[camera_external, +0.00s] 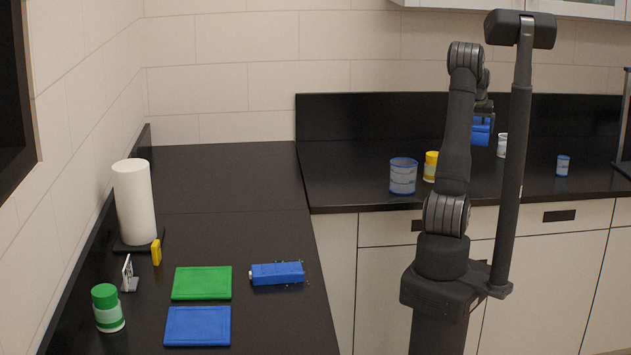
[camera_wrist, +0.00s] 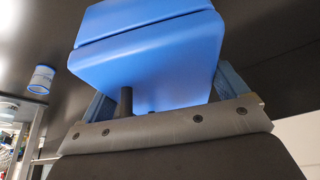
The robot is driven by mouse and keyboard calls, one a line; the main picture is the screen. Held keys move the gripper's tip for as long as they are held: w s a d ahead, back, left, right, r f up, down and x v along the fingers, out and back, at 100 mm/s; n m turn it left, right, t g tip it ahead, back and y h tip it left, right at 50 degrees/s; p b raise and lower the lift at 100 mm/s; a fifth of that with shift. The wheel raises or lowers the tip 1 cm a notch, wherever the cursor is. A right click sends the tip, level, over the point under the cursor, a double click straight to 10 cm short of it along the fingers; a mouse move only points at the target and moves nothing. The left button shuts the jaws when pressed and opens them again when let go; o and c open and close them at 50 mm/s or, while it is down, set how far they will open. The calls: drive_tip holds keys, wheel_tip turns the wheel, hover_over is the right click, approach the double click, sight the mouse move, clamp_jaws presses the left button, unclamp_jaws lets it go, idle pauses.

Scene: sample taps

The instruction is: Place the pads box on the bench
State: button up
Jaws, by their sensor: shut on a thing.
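The blue box (camera_external: 481,133), which I take to be the pads box, is between the jaws of my gripper (camera_external: 483,116), over the back bench (camera_external: 340,185). In the wrist view the blue box (camera_wrist: 150,55) fills the upper middle, with a seam across it near the top. My gripper (camera_wrist: 165,100) is shut on it, with a finger at each side. My arm partly hides it in the external view, and I cannot tell whether its underside touches the bench.
A blue-banded beaker (camera_external: 403,176), a yellow jar (camera_external: 431,166), a clear beaker (camera_external: 502,146) and a small cup (camera_external: 563,165) stand on the back bench. The left bench holds a paper roll (camera_external: 134,202), green board (camera_external: 202,283), blue board (camera_external: 198,326), blue bottle (camera_external: 277,273) and green-lidded jar (camera_external: 107,308).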

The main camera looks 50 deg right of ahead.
drive_tip(key=shift+f, duration=0.6)
drive_tip(key=w+f, duration=0.2)
drive_tip(key=w, duration=0.2)
drive_tip(key=w+f, duration=0.5)
drive_tip(key=w, duration=0.2)
drive_tip(key=shift+w+d+f, duration=0.15)
drive_tip(key=shift+w+f, duration=0.05)
drive_tip(key=shift+w, duration=0.15)
drive_tip(key=shift+f, duration=2)
drive_tip(key=shift+f, duration=0.1)
drive_tip(key=o, duration=0.9)
drive_tip(key=v, duration=1.2)
